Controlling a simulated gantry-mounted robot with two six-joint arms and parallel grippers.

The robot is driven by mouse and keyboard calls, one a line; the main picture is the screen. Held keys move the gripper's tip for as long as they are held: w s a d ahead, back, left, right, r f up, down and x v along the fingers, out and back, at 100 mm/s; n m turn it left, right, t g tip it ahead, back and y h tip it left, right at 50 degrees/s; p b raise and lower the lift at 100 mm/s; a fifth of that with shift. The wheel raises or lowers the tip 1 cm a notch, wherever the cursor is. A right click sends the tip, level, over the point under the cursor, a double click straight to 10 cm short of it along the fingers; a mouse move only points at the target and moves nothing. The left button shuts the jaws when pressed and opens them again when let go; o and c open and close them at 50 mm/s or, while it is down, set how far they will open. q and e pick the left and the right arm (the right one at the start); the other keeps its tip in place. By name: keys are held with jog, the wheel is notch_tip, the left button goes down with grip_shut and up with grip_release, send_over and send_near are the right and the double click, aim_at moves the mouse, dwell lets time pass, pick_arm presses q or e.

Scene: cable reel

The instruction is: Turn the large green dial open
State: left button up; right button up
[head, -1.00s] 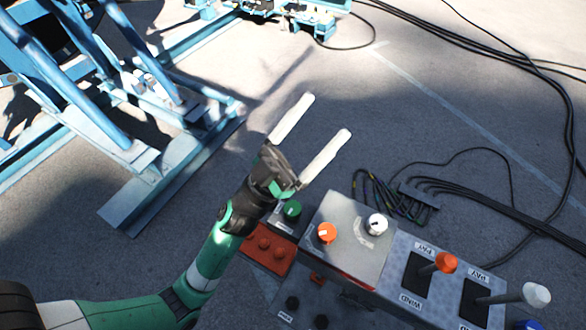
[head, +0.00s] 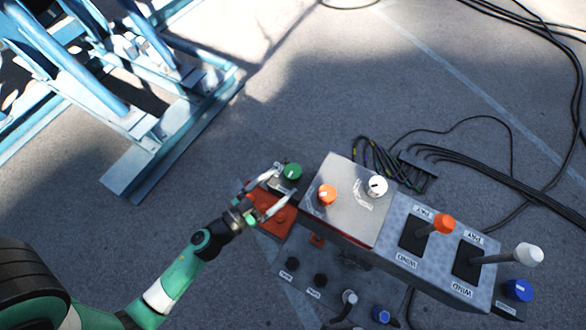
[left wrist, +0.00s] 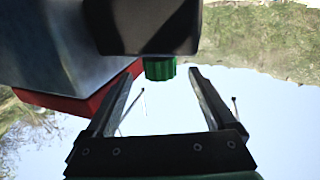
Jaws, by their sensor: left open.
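The large green dial (head: 291,171) sits on a dark box at the left end of the control panel. It also shows in the left wrist view (left wrist: 160,68), under a dark block and between the lines of the two fingers. My left gripper (head: 282,188) is open and empty, with its fingers on the near left side of the dial. In the left wrist view the fingers (left wrist: 165,85) stand apart, with the dial just beyond their tips. I cannot tell whether either finger touches it. My right gripper is not in view.
A red box (head: 272,219) lies below the dial. To the right are an orange knob (head: 327,195), a white knob (head: 377,186), an orange-topped lever (head: 443,223) and a white-topped lever (head: 528,255). Black cables (head: 470,171) lie on the ground behind. Blue steel frames (head: 130,185) stand at left.

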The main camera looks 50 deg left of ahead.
aim_at(286, 178)
pick_arm(q)
jog(key=w, duration=0.5)
jog(key=shift+w+a, duration=0.15)
jog(key=shift+w, duration=0.2)
jog(key=c, duration=1.4)
